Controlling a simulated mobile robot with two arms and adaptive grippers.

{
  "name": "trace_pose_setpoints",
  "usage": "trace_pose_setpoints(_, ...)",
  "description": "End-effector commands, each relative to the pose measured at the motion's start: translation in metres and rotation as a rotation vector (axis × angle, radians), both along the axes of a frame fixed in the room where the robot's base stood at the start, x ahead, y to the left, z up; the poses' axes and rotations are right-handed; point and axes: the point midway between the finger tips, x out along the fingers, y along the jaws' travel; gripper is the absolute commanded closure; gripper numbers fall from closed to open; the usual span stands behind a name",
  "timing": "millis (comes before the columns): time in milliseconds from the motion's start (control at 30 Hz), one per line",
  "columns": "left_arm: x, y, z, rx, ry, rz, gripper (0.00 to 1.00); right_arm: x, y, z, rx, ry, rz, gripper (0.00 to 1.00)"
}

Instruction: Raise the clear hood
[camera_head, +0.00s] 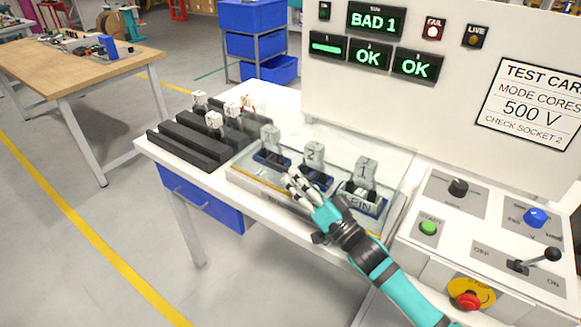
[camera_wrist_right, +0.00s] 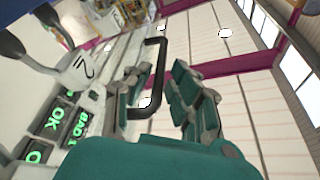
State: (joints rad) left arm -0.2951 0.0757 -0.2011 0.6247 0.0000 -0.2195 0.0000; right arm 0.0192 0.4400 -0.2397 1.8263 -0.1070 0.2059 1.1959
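The clear hood (camera_head: 338,150) is a see-through cover on the white bench. It looks lowered over a row of dark blue sockets holding grey numbered blocks, among them block 2 (camera_head: 314,153) and block 1 (camera_head: 365,170). My right gripper (camera_head: 299,184) is at the hood's front side, in front of the sockets. In the right wrist view a black bar handle (camera_wrist_right: 160,75) shows between the spread teal and grey fingers. The fingers look open around it, and I cannot tell if they touch it. The handle is hard to make out in the head view. My left gripper is out of view.
A display panel (camera_head: 450,45) stands behind the hood, reading BAD 1, OK, OK. At right are a green button (camera_head: 428,228), a lever (camera_head: 550,255) and a red stop button (camera_head: 467,300). A black rack (camera_head: 190,137) with small blocks stands left of the hood.

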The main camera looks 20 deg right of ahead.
Motion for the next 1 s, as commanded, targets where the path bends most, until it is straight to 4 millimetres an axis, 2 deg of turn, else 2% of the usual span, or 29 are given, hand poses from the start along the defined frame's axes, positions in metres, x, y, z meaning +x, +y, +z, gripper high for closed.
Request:
trace_pose_setpoints(200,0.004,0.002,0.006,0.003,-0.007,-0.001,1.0,0.02,0.009,0.008,0.0,0.0,0.0,0.79)
trace_pose_setpoints(533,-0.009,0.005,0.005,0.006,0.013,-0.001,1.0,0.024,0.011,0.008,0.0,0.001,-0.001,0.79)
trace_pose_setpoints(567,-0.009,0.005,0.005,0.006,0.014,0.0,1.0,0.024,0.011,0.008,0.0,0.001,-0.001,0.8)
trace_pose_setpoints(700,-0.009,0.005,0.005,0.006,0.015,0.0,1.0,0.024,0.011,0.008,0.0,0.001,-0.001,0.99)
trace_pose_setpoints(1000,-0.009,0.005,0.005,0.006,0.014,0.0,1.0,0.023,0.011,0.008,0.0,0.001,-0.001,1.0)
